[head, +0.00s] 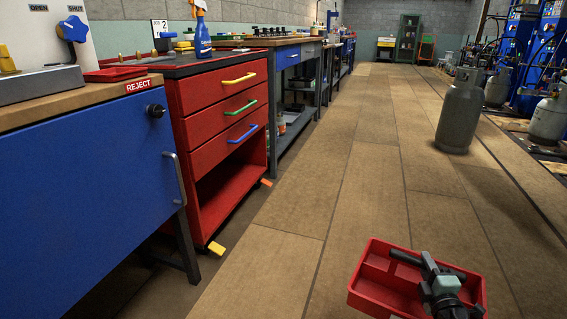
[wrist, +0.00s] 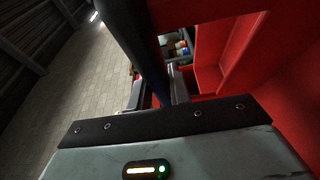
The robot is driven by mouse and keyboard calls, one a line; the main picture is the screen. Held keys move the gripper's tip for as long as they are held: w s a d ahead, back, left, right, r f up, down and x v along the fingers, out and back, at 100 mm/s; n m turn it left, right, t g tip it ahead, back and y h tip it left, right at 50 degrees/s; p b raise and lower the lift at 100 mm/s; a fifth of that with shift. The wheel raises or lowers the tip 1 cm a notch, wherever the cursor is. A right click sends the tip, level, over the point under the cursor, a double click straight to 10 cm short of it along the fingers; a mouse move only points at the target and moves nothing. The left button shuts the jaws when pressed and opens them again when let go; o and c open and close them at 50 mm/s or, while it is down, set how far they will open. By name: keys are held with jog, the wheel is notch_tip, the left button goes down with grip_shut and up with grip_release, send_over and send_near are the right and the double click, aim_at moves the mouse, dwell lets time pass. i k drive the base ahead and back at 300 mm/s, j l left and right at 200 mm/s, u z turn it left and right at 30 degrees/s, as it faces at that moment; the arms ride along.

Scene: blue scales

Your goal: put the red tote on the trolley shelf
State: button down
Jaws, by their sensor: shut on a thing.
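The red tote (head: 380,277) is at the bottom right of the head view, held over the walkway. It is an open divided tray with a dark bar handle across its top. My gripper (head: 432,272) is shut on that handle. In the wrist view the tote's red wall (wrist: 225,60) fills the right side, and the dark handle runs down to my gripper (wrist: 158,92). The red trolley (head: 218,92) stands at the left with several drawers shut. Its open shelf (head: 232,192) is below the drawers and looks empty where visible.
A bench with a blue door (head: 85,180) marked REJECT is left of the trolley. A workbench (head: 282,60) continues behind it. A grey gas cylinder (head: 460,112) stands on the walkway at right. The floor (head: 300,210) between trolley and tote is clear.

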aim_at(207, 201)
jog(key=i+l+z, duration=0.15)
jog(key=i+z, duration=0.25)
jog(key=i, duration=0.35)
jog(key=i+l+u, duration=0.1)
jog(key=i+u, duration=0.3)
jog(key=i+l+u, duration=0.2)
jog(key=i+u, duration=0.2)
jog(key=i+l+u, duration=0.2)
jog(key=u, duration=0.3)
jog(key=i+l+u, duration=0.15)
jog(key=l+u, duration=0.15)
jog(key=u, duration=0.2)
jog(key=i+l+u, duration=0.15)
jog(key=l+u, duration=0.15)
jog(key=u, duration=0.2)
jog(key=i+l+u, duration=0.35)
jog(key=l+u, duration=0.2)
jog(key=i+j, duration=0.15)
